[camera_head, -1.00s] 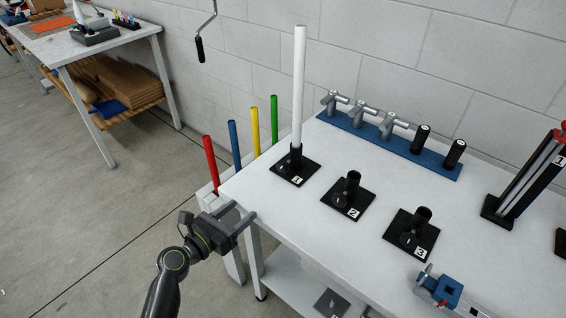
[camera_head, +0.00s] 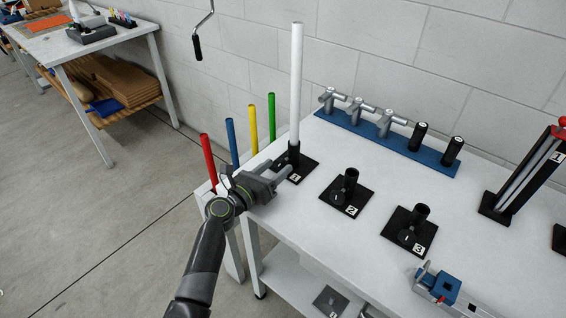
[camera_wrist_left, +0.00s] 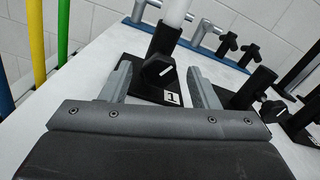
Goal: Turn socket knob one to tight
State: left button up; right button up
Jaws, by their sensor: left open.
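Socket one is a black socket (camera_head: 294,153) on a black base plate labelled 1, near the table's left end. A white rod stands upright in it (camera_head: 296,85). Its black knob (camera_wrist_left: 158,71) with a white pointer line faces my left gripper in the left wrist view; the head view hides it. My left gripper (camera_head: 287,170) is open, its fingers (camera_wrist_left: 160,82) to either side of the knob in the picture, seemingly short of it. I cannot tell whether they touch it. My right gripper is not in view.
Socket two (camera_head: 350,185) and socket three (camera_head: 415,222) stand empty to the right. A blue rack (camera_head: 385,142) with grey T-handled and black tools lies behind. Red (camera_head: 208,160), blue, yellow and green rods stand off the table's left end.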

aim_at(278, 166)
pick_arm(q)
jog(key=shift+x, duration=2)
jog(key=c, duration=1)
jog(key=shift+o, duration=0.2)
jog(key=shift+b, duration=0.35)
